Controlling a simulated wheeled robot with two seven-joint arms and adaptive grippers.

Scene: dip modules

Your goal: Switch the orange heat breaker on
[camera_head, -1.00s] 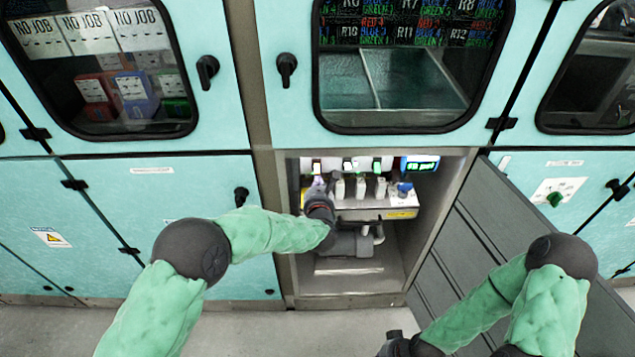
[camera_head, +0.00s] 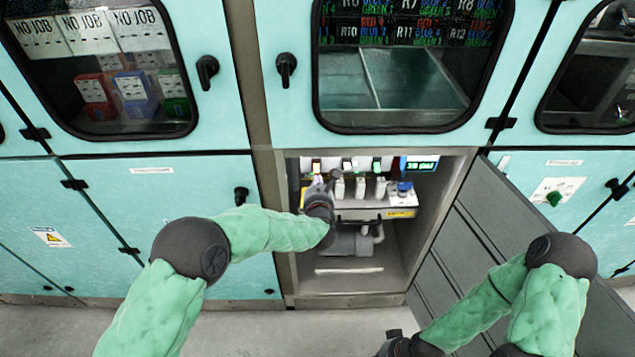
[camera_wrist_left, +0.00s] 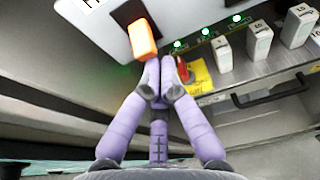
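The orange heat breaker (camera_wrist_left: 142,38) is a lit orange rocker on a grey panel in the left wrist view. It shows small at the left of the cabinet's control row in the head view (camera_head: 316,166). My left gripper (camera_wrist_left: 154,74) has its purple fingers together, with nothing visible between them. The tips are just below the breaker's lower end; I cannot tell whether they touch it. In the head view the left gripper (camera_head: 329,180) reaches into the open cabinet, partly hidden by its wrist. My right gripper (camera_head: 398,345) is at the bottom edge, fingers not clear.
Green lights (camera_wrist_left: 207,32) and several white blocks (camera_wrist_left: 258,42) stand right of the fingers. A red knob on a yellow plate (camera_wrist_left: 186,70) is close beside them. The open grey door (camera_head: 490,240) is right of the cabinet. A small display (camera_head: 420,164) is lit.

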